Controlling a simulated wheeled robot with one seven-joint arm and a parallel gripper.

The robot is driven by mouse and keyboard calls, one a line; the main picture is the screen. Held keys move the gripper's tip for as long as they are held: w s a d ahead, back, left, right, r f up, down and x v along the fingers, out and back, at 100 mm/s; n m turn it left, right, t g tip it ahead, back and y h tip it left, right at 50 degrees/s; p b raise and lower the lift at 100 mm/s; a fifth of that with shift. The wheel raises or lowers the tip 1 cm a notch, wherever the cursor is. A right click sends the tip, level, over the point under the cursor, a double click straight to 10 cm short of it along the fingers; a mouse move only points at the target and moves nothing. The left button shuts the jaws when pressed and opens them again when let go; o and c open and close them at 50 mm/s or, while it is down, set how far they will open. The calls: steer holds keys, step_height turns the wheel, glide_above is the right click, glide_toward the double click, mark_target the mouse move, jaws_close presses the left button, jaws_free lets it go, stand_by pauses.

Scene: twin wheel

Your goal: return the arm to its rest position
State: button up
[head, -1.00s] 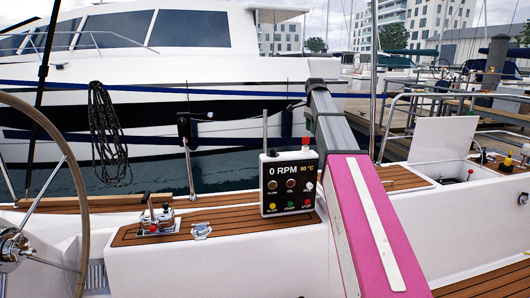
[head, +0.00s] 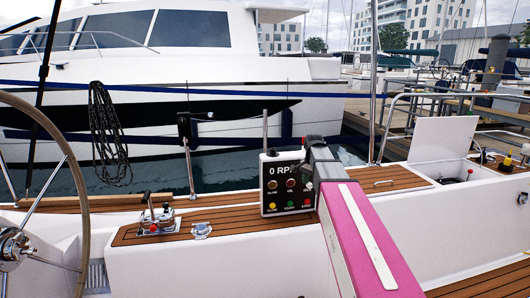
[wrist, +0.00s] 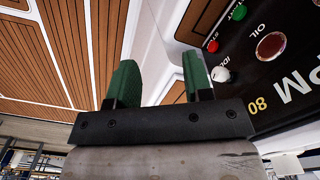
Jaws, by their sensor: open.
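My arm (head: 362,235), with a pink link and grey end section, reaches from the lower right toward the engine panel (head: 270,200). Its end covers the panel's right edge and part of the "0 RPM" reading. My gripper (wrist: 160,72) shows in the wrist view with two green fingers apart and nothing between them. The fingers are hidden in the head view. The black panel (wrist: 268,65) is close beside the right finger in the wrist view, with lettering turned over. I cannot tell whether they touch.
A wooden-slatted deck ledge (head: 225,218) runs under the panel. A chrome lever fitting (head: 156,218) and a steering wheel (head: 78,190) are at the left. An open white hatch lid (head: 441,140) and a metal rail (head: 400,100) are at the right.

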steer(key=s+f+n, duration=0.9)
steer(key=s+f, duration=1.3)
steer(key=f, duration=0.1)
steer(key=shift+a+n, duration=0.3)
steer(key=shift+a, duration=0.15)
